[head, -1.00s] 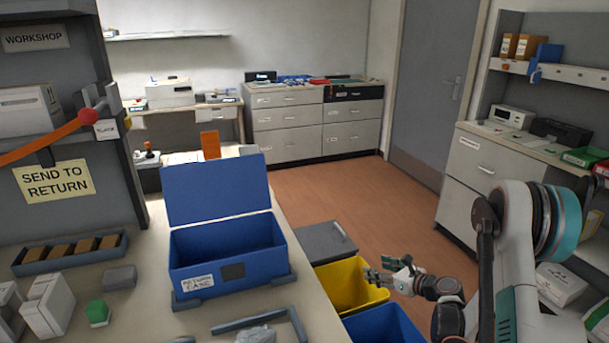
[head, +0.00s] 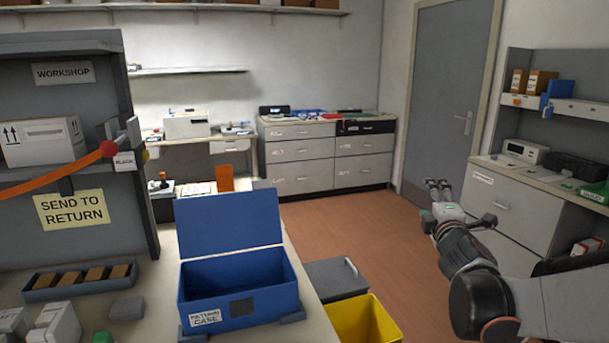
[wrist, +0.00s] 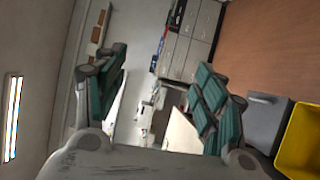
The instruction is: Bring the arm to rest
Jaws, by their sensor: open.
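My gripper (head: 438,190) is at the right of the head view, held out in the air over the floor, with my arm reaching in from the lower right. In the wrist view my gripper (wrist: 160,100) shows its two green-padded fingers spread apart, with nothing between them. It touches nothing that I can see. The blue return case (head: 240,310) stands on the table (head: 150,315) to the left with its lid up, well apart from my gripper.
A yellow bin (head: 365,322) and a grey lidded bin (head: 335,278) stand beside the table. Grey drawer cabinets (head: 300,165) line the back wall. A counter (head: 510,200) with devices is at the right. The brown floor (head: 370,235) between is clear.

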